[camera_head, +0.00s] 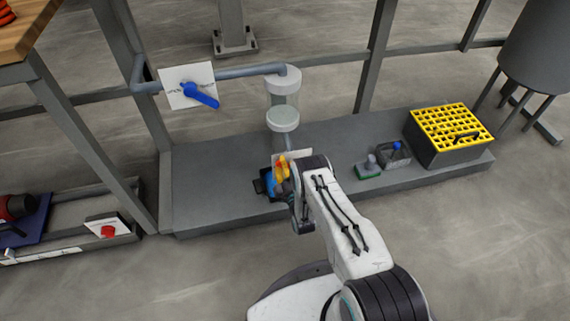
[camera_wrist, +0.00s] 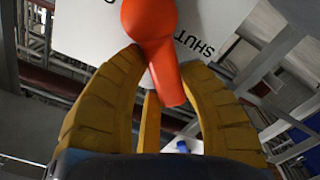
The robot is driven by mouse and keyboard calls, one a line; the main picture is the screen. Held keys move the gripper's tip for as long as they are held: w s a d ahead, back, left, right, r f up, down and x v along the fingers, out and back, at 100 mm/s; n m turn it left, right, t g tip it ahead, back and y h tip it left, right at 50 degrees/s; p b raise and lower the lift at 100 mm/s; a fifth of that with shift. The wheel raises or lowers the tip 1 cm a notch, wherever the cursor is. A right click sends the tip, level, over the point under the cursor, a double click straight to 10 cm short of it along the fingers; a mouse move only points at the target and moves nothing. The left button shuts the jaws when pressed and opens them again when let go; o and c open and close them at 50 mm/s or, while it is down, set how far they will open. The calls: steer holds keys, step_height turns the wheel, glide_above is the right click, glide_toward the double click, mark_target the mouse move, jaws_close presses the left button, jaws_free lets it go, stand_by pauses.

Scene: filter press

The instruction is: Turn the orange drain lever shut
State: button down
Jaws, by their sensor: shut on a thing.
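The orange drain lever (camera_wrist: 150,30) fills the top middle of the wrist view. Its round hub is at the top and its handle points down between my yellow fingers. Behind it is a white plate (camera_wrist: 216,22) with the word SHUT, right of the handle; another marking at the plate's top edge is cut off. My gripper (camera_wrist: 166,72) is shut on the lever's handle, with fingers on both sides.
A blue lever (camera_head: 201,95) on a white plate sits on the pipe (camera_head: 240,72) at upper left. A yellow-topped crate (camera_head: 455,150) and small items, including a green-based one (camera_head: 369,168), are to the right.

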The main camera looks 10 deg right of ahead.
steer(key=shift+w+r, duration=0.15)
stand_by(0.4)
steer(key=c, duration=0.7)
jaws_free()
steer(key=shift+c, duration=0.2)
steer(key=shift+f, duration=0.2)
steer(key=s, duration=0.7)
steer(key=shift+s, duration=0.35)
steer(key=shift+r, duration=0.1)
